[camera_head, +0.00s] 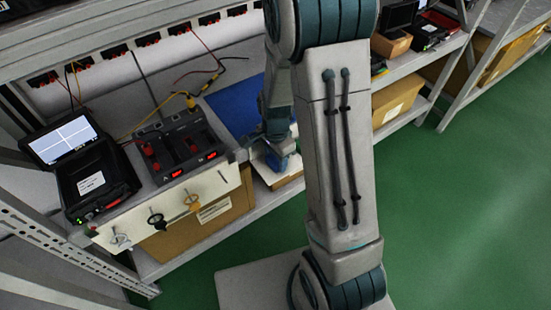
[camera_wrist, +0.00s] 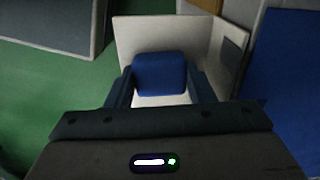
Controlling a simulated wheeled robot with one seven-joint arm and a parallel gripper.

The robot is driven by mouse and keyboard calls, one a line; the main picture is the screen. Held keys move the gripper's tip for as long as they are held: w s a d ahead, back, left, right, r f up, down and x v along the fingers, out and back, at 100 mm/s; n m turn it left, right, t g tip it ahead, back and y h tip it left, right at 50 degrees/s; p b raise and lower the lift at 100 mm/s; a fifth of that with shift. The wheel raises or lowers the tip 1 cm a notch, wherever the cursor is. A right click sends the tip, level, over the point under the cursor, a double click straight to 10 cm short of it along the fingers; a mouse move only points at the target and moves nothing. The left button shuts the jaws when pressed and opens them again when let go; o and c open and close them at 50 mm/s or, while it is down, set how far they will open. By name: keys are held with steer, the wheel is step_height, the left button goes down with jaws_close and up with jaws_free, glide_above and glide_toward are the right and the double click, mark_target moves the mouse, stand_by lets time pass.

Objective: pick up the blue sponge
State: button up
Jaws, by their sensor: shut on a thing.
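The blue sponge (camera_wrist: 160,74) is a rounded blue block between the two fingers of my gripper (camera_wrist: 161,88) in the wrist view. The gripper is shut on it. A pale, open-topped box or tray (camera_wrist: 135,32) lies below and around the sponge in that view; I cannot tell whether the sponge touches it. In the head view my gripper (camera_head: 283,160) is at the front edge of the shelf, partly hidden behind my arm. A small patch of blue shows there, but I cannot tell sponge from finger.
A blue mat (camera_head: 232,104) lies on the shelf beside the gripper. To its left stand a power supply (camera_head: 176,146) with cables and a black case with a lit screen (camera_head: 66,141). Cardboard boxes (camera_head: 398,98) sit on lower shelves. The green floor (camera_head: 450,210) is clear at right.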

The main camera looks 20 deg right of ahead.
step_height(320, 180, up, 5)
steer(key=shift+f+p, duration=0.1)
steer(key=shift+p, duration=0.75)
steer(key=d+r+p, duration=0.1)
steer(key=d+r, duration=0.5)
steer(key=d, duration=0.5)
steer(key=shift+w+d+p, duration=0.15)
steer(key=shift+d+p, duration=0.15)
steer(key=shift+d, duration=0.1)
